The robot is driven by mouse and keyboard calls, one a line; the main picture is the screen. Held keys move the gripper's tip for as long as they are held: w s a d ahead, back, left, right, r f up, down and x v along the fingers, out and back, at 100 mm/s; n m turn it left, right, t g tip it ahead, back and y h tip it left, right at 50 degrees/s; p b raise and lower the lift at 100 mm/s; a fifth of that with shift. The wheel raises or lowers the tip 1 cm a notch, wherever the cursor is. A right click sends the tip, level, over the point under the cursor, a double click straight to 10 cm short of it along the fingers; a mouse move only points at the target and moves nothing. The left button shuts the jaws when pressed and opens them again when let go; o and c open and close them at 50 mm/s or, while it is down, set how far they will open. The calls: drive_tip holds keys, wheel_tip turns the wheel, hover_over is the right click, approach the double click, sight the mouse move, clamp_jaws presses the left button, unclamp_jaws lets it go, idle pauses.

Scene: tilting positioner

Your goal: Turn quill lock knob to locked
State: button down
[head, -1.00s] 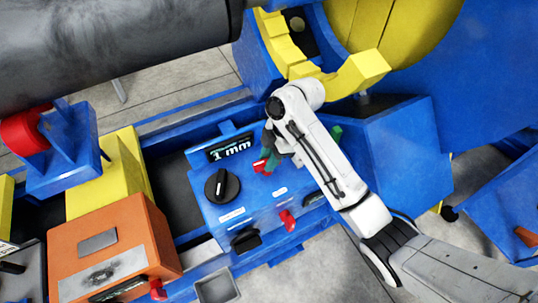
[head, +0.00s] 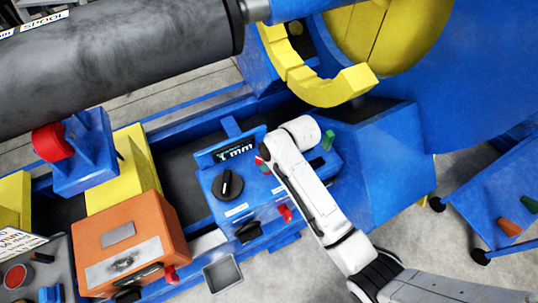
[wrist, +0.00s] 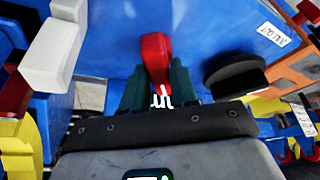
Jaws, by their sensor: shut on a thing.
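The red knob (wrist: 157,55), which I take to be the quill lock knob, stands up from the blue control box in the wrist view. My gripper (wrist: 157,82) is shut on it, with a dark green finger on each side. In the head view only a bit of red (head: 258,160) shows beside my arm on top of the blue control box (head: 215,185). My arm hides the fingers there. I cannot read whether the knob stands at locked.
A black dial (head: 227,184) and a display (head: 236,151) are on the same box. Another red knob (head: 285,213) and a black knob (head: 249,232) sit on its front. An orange box (head: 130,240) stands left. A yellow curved clamp (head: 315,80) is behind my arm.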

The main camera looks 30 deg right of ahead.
drive_tip(key=m+p, duration=0.1)
drive_tip(key=m+h+p, duration=0.1)
drive_tip(key=m, duration=0.1)
drive_tip(key=shift+s+a+r+t, duration=0.1)
drive_tip(key=shift+a+t, duration=0.1)
drive_tip(key=shift+t, duration=0.1)
drive_tip(key=shift+m+h+p, duration=0.5)
drive_tip(key=shift+m+h, duration=0.2)
drive_tip(key=shift+m, duration=1.2)
drive_tip(key=c, duration=1)
unclamp_jaws()
drive_tip(key=shift+o, duration=0.2)
drive_tip(key=v, duration=1)
drive_tip(key=shift+s+r, duration=0.2)
drive_tip(key=shift+s, duration=0.05)
